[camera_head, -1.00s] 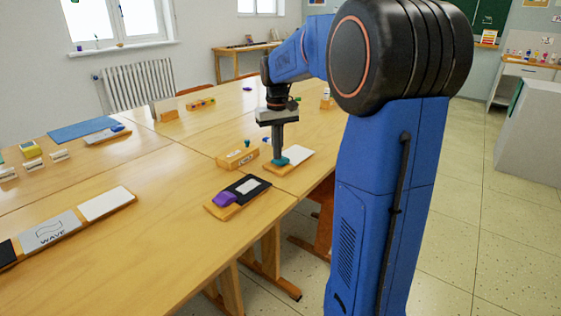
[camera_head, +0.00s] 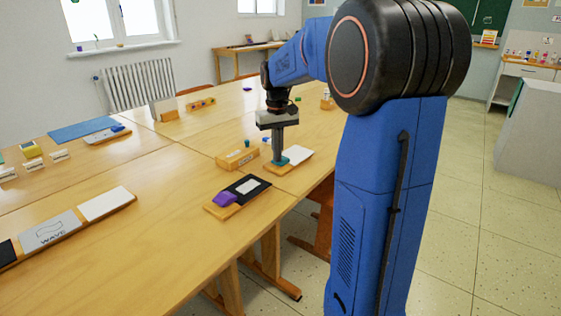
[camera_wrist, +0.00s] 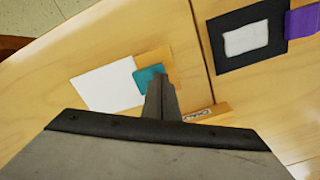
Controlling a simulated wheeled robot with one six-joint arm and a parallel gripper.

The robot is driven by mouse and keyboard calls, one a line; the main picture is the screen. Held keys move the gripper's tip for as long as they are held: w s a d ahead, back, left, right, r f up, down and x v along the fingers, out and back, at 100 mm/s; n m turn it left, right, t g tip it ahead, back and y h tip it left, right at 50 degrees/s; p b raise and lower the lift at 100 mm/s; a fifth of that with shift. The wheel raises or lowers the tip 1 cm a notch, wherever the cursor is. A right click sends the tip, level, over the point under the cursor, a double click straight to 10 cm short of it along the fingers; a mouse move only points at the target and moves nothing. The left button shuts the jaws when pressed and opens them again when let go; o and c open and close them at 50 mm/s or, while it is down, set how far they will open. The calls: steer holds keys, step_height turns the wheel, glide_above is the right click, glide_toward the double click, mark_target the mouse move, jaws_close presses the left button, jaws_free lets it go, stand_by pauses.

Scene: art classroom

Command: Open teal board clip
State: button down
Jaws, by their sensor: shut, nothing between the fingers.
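The teal board clip (camera_head: 279,161) sits on a small wooden board (camera_head: 272,169) with a white sheet (camera_head: 297,155) beside it, near the table's right edge. In the wrist view the teal clip (camera_wrist: 149,78) lies between the white sheet (camera_wrist: 108,87) and the bare wood of the board. My gripper (camera_head: 278,157) points straight down with shut, empty fingers, and its tips are at the clip. In the wrist view my fingers (camera_wrist: 160,82) overlap the clip's lower right part and hide it. I cannot tell whether they press on it.
A purple clip (camera_head: 224,198) on a board with a black sheet (camera_head: 248,187) lies in front. A wooden block (camera_head: 238,158) stands close to the left of my gripper. A grey "WAVE" board (camera_head: 50,231) lies at the left.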

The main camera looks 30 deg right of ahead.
step_height(320, 180, up, 7)
stand_by(1.1)
stand_by(0.4)
steer(key=s+a+f+t, duration=0.1)
steer(key=s+a+f, duration=0.3)
steer(key=s, duration=0.6)
steer(key=s+a+f+n+t, duration=0.1)
steer(key=s+a+f+t, duration=0.1)
steer(key=s+a, duration=0.4)
steer(key=s+a+f+n+t, duration=0.1)
steer(key=s+a+f, duration=0.4)
steer(key=s, duration=0.9)
steer(key=shift+a+f+t, duration=0.3)
steer(key=shift+a+t, duration=0.1)
steer(key=shift+s, duration=0.1)
